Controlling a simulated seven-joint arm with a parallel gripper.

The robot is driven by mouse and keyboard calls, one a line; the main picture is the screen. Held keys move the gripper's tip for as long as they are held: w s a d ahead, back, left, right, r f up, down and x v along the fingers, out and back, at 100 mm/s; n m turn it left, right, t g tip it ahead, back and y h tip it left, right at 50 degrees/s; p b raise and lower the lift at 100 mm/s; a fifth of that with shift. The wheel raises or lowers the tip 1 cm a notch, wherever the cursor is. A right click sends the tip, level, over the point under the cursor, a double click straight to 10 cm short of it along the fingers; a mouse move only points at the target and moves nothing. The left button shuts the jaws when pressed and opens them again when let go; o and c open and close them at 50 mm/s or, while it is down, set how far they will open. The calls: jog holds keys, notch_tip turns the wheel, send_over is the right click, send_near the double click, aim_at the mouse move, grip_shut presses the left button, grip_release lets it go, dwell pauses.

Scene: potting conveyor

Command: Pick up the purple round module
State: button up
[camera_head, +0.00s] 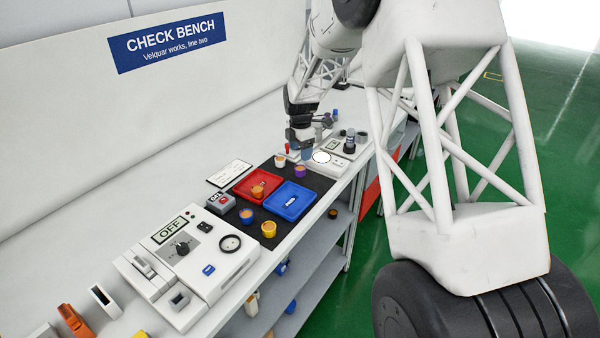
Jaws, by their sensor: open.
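A small purple round module (300,172) with an orange-tan top stands upright on the dark mat, near the mat's far right end. My gripper (304,149) is open and points down, a little beyond and above the purple module, apart from it in the picture. A small blue thing (307,155) shows just below the fingers; whether it lies between them or behind them is too small to tell.
A red tray (245,187) and a blue tray (275,204) lie on the dark mat (268,237), each with a small part. Other round modules (268,229) stand nearby. A switch box (206,262) is at the near side, a white scale-like device (322,157) to the right.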

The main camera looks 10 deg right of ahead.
aim_at(301, 169)
dwell(0.3)
jog(key=shift+f, duration=1.3)
jog(key=shift+s+d+f, duration=0.1)
jog(key=shift+d+f, duration=0.05)
jog(key=shift+f, duration=2.5)
jog(key=c, duration=1)
jog(key=shift+r, duration=0.2)
